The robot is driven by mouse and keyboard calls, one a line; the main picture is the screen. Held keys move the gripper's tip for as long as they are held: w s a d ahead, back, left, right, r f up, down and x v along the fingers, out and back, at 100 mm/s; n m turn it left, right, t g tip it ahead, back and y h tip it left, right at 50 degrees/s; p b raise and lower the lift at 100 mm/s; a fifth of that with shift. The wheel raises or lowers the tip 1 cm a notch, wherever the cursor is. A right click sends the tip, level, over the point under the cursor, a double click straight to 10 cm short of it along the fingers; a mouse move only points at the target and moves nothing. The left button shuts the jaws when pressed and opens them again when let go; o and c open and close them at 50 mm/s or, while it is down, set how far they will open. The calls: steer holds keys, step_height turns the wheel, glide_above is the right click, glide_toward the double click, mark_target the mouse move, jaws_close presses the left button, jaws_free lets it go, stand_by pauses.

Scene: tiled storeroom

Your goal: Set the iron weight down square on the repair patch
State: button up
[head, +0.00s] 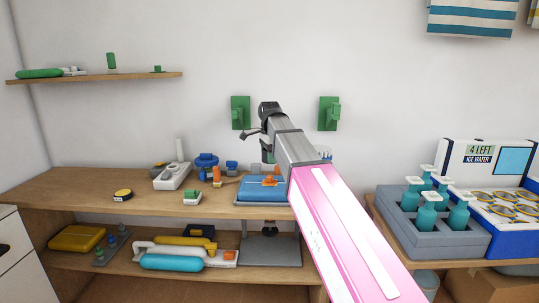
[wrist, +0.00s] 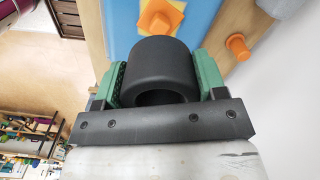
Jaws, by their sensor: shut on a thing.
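My gripper (head: 267,150) is over the back of the workbench in the head view. In the wrist view its green fingers are shut on a dark cylinder, the iron weight (wrist: 155,62), one finger on each side. The weight appears held above a blue item (wrist: 118,20), also on the bench in the head view (head: 250,191). Orange areas show on the blue item; an orange piece (wrist: 160,17) lies just beyond the weight in the wrist view. I cannot tell which orange area is the repair patch. The weight hides part of the blue item.
An orange peg (wrist: 238,47) stands beside the blue item. To its left on the bench top (head: 70,187) are a yellow-black disc (head: 123,195), a white power strip (head: 173,177) and blue parts (head: 206,166). A crate of teal bottles (head: 432,238) stands right.

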mark_target(270, 176)
steer(key=shift+f, duration=2.4)
steer(key=shift+f, duration=2)
steer(key=o, duration=1.3)
steer(key=shift+o, duration=0.2)
step_height(270, 176, up, 11)
steer(key=shift+s+a+f, duration=0.1)
steer(key=shift+f, duration=0.05)
